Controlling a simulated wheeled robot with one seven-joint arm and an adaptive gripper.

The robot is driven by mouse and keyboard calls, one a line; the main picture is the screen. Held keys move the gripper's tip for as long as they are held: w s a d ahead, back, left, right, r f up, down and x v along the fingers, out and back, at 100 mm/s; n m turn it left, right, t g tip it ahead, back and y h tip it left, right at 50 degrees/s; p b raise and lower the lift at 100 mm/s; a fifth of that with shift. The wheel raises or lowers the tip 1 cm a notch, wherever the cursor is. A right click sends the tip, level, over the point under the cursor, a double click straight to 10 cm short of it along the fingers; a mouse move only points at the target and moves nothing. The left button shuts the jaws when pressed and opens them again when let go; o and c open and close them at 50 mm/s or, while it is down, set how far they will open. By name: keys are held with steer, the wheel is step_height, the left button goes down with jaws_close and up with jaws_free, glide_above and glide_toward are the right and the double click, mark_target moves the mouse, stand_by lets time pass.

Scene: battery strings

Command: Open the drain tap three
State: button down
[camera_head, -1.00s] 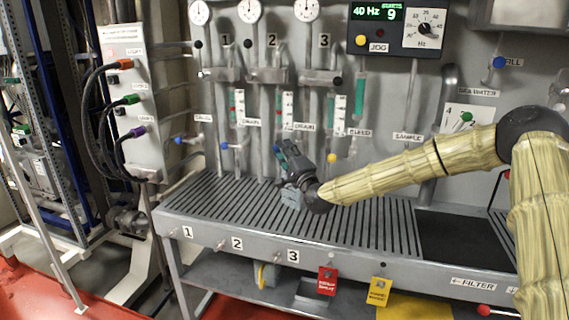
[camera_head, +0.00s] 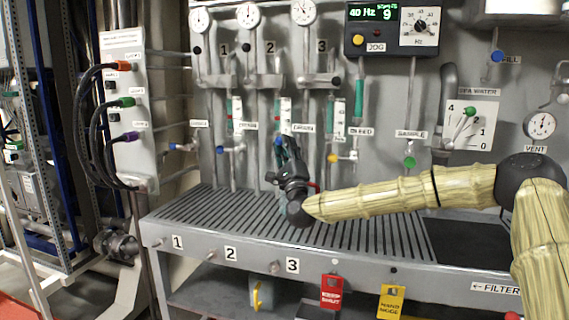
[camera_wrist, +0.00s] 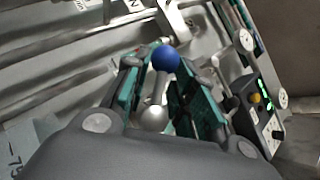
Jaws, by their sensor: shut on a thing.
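Drain tap three has a blue ball knob (camera_wrist: 166,58) on a short silver lever (camera_wrist: 152,100). In the wrist view the knob and lever are between the two teal-padded fingers of my gripper (camera_wrist: 166,88). My gripper is shut on the handle, with the blue ball near the fingertips. In the head view my gripper (camera_head: 284,146) is at the wall below the third drain label (camera_head: 303,128). It hides most of the tap there, and only a bit of the blue knob (camera_head: 278,141) shows. The tap's body and outlet are hidden behind my gripper.
The bleed tap's yellow knob (camera_head: 332,158) and the sample tap's green knob (camera_head: 409,162) are to the right. The slatted bench top (camera_head: 240,205) below is mostly clear.

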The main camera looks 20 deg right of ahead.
steer(key=m+h+b, duration=0.6)
steer(key=m, duration=0.1)
steer(key=d+m+g+h+b, duration=0.1)
steer(key=m+h+b, duration=0.2)
steer(key=m+h, duration=0.1)
steer(key=shift+s, duration=0.3)
steer(key=m+g+h+b, duration=0.1)
steer(key=m+h, duration=0.1)
steer(key=m, duration=0.1)
steer(key=m+g+h+b, duration=0.2)
steer(key=m, duration=0.1)
steer(key=d+m+g+h+b, duration=0.1)
steer(key=m+g+h+b, duration=0.1)
steer(key=m+h, duration=0.1)
steer(key=shift+s+r, duration=0.35)
steer(key=shift+m+h, duration=0.3)
steer(key=shift+m, duration=0.1)
steer(key=c, duration=1.5)
jaws_free()
steer(key=shift+d+r, duration=0.1)
steer(key=shift+d, duration=0.05)
steer(key=shift+c, duration=0.2)
steer(key=shift+s, duration=0.1)
steer(key=v, duration=1.2)
steer(key=shift+r, duration=0.1)
